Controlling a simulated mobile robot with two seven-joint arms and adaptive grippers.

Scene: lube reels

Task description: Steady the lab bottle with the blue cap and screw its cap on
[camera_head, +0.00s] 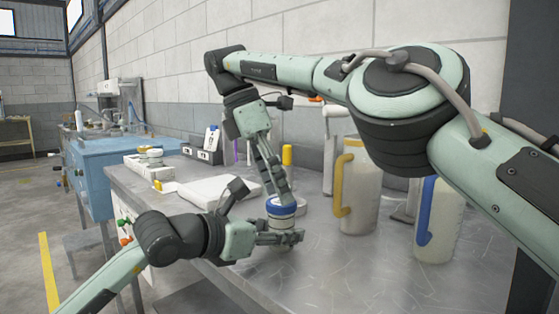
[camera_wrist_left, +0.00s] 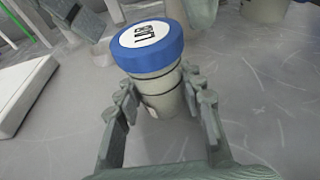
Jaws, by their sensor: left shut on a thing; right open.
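The lab bottle (camera_head: 281,226) stands upright on the grey metal bench, with its blue cap (camera_head: 281,206) on its top. In the left wrist view the cap (camera_wrist_left: 147,44) has a white labelled top and the pale bottle body (camera_wrist_left: 160,92) sits between my fingers. My left gripper (camera_head: 290,238) is shut on the bottle body from the left. My right gripper (camera_head: 277,190) reaches down from above, open, with its fingers just over or beside the cap. I cannot tell whether they touch the cap, or how far it is threaded.
A jug with a yellow handle (camera_head: 359,190) and a jug with a blue handle (camera_head: 440,222) stand to the right. A white flat slab (camera_head: 205,190) lies left of the bottle. A yellow-capped tube (camera_head: 287,155) stands behind. The bench front right is clear.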

